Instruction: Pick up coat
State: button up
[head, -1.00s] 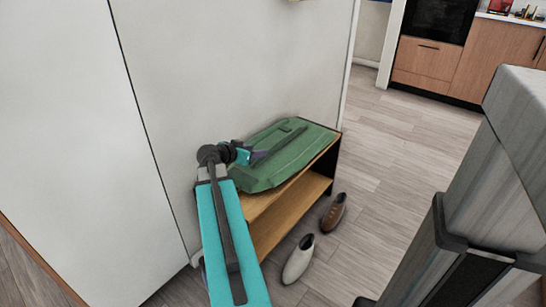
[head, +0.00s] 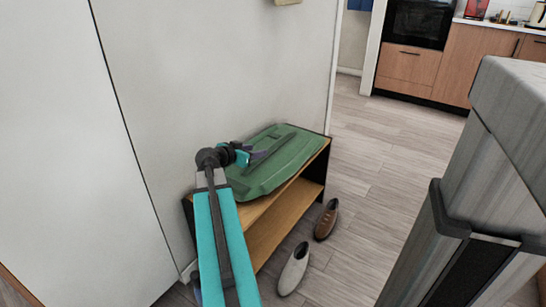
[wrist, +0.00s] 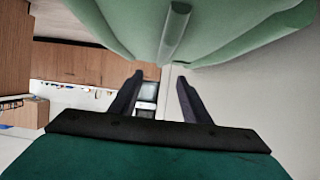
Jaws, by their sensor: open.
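The green coat (head: 285,172) lies folded on top of a low wooden shoe bench (head: 290,217) against the pale wall. My gripper (head: 254,157) is at the coat's left, near its wall-side edge, with its dark fingers pointing across it. In the wrist view, the green coat (wrist: 215,25) fills the top of the picture. There, the open fingers of my gripper (wrist: 157,88) stand apart with no cloth seen between them. Whether they touch the coat cannot be told.
A brown shoe (head: 327,219) and a whitish shoe (head: 293,268) stand on the floor in front of the bench. Wooden kitchen cabinets with a black oven (head: 416,22) are at the back right. The wood floor between is clear.

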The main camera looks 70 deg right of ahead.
jog(key=b, duration=0.2)
send_near(271, 147)
jog(key=shift+s+x, duration=0.1)
jog(key=shift+x, duration=0.95)
jog(key=shift+s+x, duration=0.15)
jog(key=shift+x, duration=0.9)
jog(key=shift+a, duration=0.1)
jog(key=shift+b+x, duration=0.9)
jog(key=shift+x, duration=1.7)
jog(key=shift+w, duration=0.2)
jog(key=shift+c, duration=0.4)
grip_shut()
